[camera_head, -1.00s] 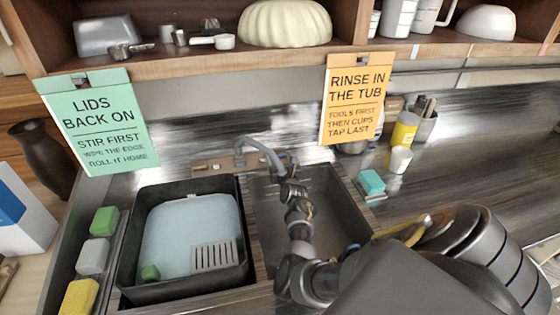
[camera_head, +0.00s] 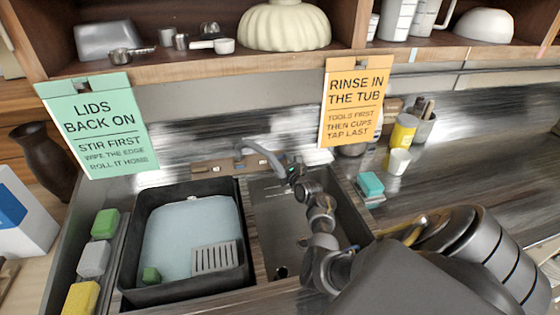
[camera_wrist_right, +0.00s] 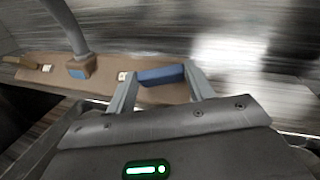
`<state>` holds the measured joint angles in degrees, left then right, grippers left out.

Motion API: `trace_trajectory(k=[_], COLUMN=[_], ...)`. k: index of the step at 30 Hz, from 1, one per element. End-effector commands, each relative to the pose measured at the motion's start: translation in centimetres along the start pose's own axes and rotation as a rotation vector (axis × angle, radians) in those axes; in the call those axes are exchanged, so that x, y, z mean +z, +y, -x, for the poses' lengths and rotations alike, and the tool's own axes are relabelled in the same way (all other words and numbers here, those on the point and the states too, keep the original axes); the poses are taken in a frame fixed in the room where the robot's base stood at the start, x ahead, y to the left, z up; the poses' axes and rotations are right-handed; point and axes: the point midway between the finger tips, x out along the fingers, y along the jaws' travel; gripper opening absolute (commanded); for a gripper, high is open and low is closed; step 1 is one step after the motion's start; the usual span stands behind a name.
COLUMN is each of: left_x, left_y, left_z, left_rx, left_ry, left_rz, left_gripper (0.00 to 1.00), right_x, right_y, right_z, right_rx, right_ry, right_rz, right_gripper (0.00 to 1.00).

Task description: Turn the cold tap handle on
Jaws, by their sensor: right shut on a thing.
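The cold tap handle is a blue lever (camera_wrist_right: 160,76) on the brown tap base (camera_wrist_right: 40,68), right of the spout in the right wrist view. My right gripper (camera_wrist_right: 162,88) has one finger on each side of this handle and is shut on it. In the head view my right gripper (camera_head: 291,170) is at the back of the sink, right of the grey curved spout (camera_head: 262,152), and the handle is hard to make out there. No water stream can be made out. My left gripper is not in view.
A black tub (camera_head: 128,250) of pale water stands left of the steel sink (camera_head: 268,225). Several sponges (camera_head: 94,258) line the far left. A teal sponge (camera_head: 370,183), a white cup (camera_head: 398,161) and a yellow jar (camera_head: 404,128) stand right. Two signs hang from the shelf above.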

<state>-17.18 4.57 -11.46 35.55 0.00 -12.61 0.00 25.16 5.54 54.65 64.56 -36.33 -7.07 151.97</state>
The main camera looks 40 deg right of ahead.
Motion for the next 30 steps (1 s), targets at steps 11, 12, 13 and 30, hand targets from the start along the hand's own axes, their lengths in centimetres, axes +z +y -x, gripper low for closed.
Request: trace_trajectory(k=[11, 12, 13, 30], left_x=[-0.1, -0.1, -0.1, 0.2], left_y=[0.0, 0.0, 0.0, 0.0], left_z=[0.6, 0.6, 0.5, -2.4], left_rx=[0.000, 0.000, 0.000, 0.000], left_ry=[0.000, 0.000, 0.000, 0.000], left_rz=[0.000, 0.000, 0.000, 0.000], left_gripper=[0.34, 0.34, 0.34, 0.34], right_x=[0.0, 0.0, 0.0, 0.0], right_y=[-0.8, -0.8, -0.9, -1.2], right_z=[-0.1, -0.1, -0.1, -0.4], right_rx=[0.290, 0.320, 0.341, 0.646], right_ry=[0.004, 0.004, 0.004, 0.003], right_rz=[0.215, 0.237, 0.254, 0.477], right_gripper=[0.30, 0.30, 0.30, 0.30])
